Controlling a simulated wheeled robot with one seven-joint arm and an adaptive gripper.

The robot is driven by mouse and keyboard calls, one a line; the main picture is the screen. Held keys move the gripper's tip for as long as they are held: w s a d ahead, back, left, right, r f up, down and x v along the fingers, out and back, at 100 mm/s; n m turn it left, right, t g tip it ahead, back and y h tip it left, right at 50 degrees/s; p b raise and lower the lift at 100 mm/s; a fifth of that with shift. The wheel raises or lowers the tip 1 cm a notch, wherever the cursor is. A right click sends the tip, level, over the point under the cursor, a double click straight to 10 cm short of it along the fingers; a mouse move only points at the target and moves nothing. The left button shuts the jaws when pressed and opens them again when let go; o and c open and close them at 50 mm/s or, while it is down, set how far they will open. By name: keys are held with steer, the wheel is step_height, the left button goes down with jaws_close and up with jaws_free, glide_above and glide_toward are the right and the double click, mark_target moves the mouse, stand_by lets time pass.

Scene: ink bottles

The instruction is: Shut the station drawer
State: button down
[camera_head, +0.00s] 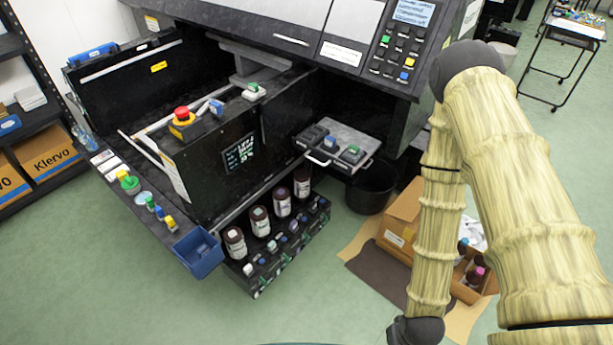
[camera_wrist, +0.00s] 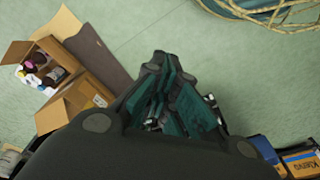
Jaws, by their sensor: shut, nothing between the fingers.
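A low black drawer (camera_head: 262,290) stands pulled out from the black printing station (camera_head: 345,45). Several dark ink bottles with white labels, such as one bottle (camera_head: 235,242), stand in it in a row. A smaller grey shelf-like drawer (camera_head: 349,137) with a pale handle (camera_head: 318,160) also sticks out at the station's right. I cannot tell which of them is the station drawer. My gripper (camera_wrist: 172,88) shows in the wrist view, shut and empty, above the green floor and apart from the carton. It is out of the head view; only my arm shows there at right.
An open carton (camera_head: 403,213) with bottles lies on the floor right of the station; it also shows in the wrist view (camera_wrist: 88,97). A black bin (camera_head: 371,188) stands beside the station. A blue tray (camera_head: 198,254) sticks out at front left. Floor in front is clear.

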steer(key=w+a+f+n+t+y+b, duration=0.1)
steer(key=w+a+f+n+t+b, duration=0.15)
steer(key=w+b, duration=0.55)
steer(key=w+a+f+n+t+b, duration=0.1)
steer(key=w+a+n+t+b, duration=0.3)
steer(key=w, duration=0.8)
steer(key=w+a+f+n+t+y+b, duration=0.1)
steer(key=w+a+n+b, duration=0.15)
steer(key=w+b, duration=0.6)
steer(key=w+a+r+n+t+y+b, duration=0.1)
steer(key=w+a+r+n+t+b, duration=0.1)
steer(key=w+a+r+n+b, duration=0.25)
steer(key=w+a+r+n+t+y+b, duration=0.2)
steer(key=w+r+n+b, duration=0.1)
steer(key=w+b, duration=0.35)
steer(key=w+a+r+n+t+y+b, duration=0.1)
steer(key=w+a+r+n+t+b, duration=0.3)
steer(key=w, duration=0.3)
steer(key=w+a+f+g+b, duration=0.1)
steer(key=w+b, duration=0.3)
steer(key=w, duration=0.8)
steer(key=shift+a+f+m, duration=0.15)
steer(key=shift+f+m, duration=0.3)
steer(key=shift+f, duration=0.1)
steer(key=shift+w+g, duration=0.1)
steer(key=shift+g, duration=0.15)
